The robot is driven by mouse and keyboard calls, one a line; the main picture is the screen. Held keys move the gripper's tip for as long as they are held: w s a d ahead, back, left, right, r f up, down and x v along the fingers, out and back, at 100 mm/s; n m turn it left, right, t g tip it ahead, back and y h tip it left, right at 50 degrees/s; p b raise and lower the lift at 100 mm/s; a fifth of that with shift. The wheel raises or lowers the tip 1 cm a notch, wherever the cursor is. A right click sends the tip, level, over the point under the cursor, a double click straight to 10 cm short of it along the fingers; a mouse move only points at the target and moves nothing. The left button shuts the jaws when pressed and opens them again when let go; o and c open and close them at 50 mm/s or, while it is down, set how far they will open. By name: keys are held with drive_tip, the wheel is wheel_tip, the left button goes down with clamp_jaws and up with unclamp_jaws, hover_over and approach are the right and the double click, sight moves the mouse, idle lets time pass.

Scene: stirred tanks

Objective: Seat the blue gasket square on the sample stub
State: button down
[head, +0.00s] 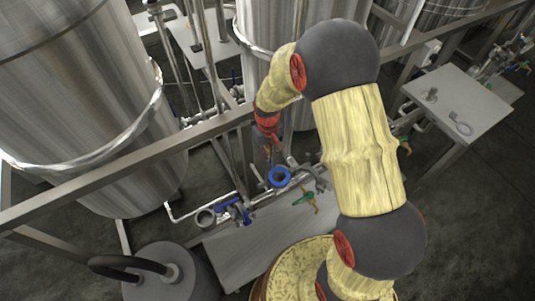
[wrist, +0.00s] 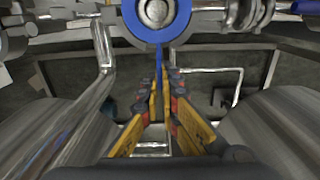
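The blue gasket (head: 271,178) is a flat ring with a narrow blue tab. In the wrist view the gasket (wrist: 134,25) is at the top centre, with its tab pointing down toward my gripper (wrist: 163,78). The yellow and dark fingers are closed on the tab. The round grey end of a sample stub (wrist: 156,11) shows through the ring's opening, roughly centred. I cannot tell whether ring and stub touch or are apart. In the head view my gripper (head: 268,152) is small and partly lost among pipework, just above the ring.
Grey pipes and fittings run beside the ring, including a blue-handled valve (head: 232,211) and a green-handled one (head: 305,197). Large steel tanks (head: 75,95) stand at left and behind. A metal rail (head: 130,165) crosses the view. A side table (head: 455,100) stands at right.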

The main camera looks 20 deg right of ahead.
drive_tip(key=shift+f+b, duration=0.4)
drive_tip(key=shift+f, duration=0.5)
drive_tip(key=c, duration=2)
unclamp_jaws()
drive_tip(key=shift+o, duration=0.2)
wheel_tip(320, 180, up, 12)
drive_tip(key=s+r+m+t, duration=0.2)
drive_tip(key=s+r+t, duration=0.3)
drive_tip(key=s+r, duration=1.7)
drive_tip(key=shift+s+t, duration=0.2)
drive_tip(key=shift+t, duration=0.1)
